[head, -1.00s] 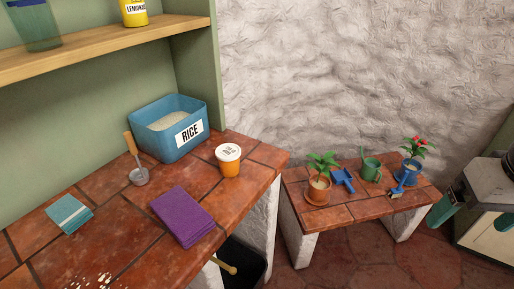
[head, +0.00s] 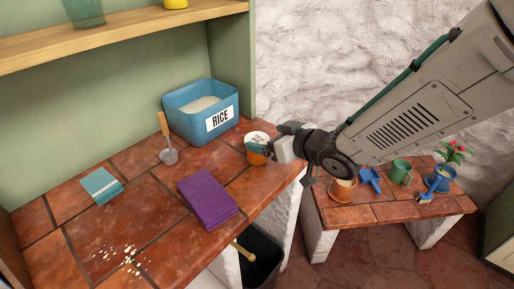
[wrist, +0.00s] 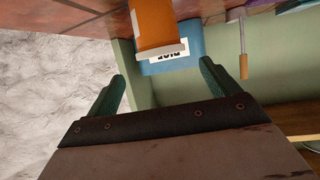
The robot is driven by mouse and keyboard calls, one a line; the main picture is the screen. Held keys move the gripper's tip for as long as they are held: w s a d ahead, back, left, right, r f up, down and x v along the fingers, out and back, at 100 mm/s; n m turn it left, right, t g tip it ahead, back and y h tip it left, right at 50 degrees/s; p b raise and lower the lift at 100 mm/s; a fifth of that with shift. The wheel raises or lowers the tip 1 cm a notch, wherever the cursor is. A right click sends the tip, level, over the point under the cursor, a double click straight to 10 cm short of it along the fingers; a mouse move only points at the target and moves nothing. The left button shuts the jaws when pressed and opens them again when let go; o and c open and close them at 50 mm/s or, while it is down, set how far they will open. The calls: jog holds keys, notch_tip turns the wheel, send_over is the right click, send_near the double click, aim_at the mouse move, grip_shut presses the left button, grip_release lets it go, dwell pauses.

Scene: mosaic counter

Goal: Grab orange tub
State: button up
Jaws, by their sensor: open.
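The orange tub (head: 256,158) with a white lid stands near the right end of the tiled counter, partly hidden by my gripper (head: 283,143) in the head view. In the wrist view, which looks upside down, the orange tub (wrist: 154,22) shows at the top, its lid toward my gripper. My gripper (wrist: 163,83) is open, its two green fingers spread wide with nothing held. The tub lies ahead of the fingertips, roughly in line with the gap between them. I cannot tell whether anything touches it in the head view.
A blue rice bin (head: 203,116) stands behind the tub, a metal scoop (head: 167,143) left of it. A low table (head: 375,214) with garden things stands right.

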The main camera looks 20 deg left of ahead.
aim_at(258, 138)
jog(key=x, duration=0.5)
jog(key=f+x, duration=0.1)
jog(key=x, duration=0.1)
jog(key=shift+s+a, duration=0.1)
jog(key=shift+s, duration=0.05)
jog(key=shift+c, duration=0.2)
jog(key=c, duration=1.1)
jog(key=shift+r, duration=0.1)
jog(key=shift+c, duration=0.2)
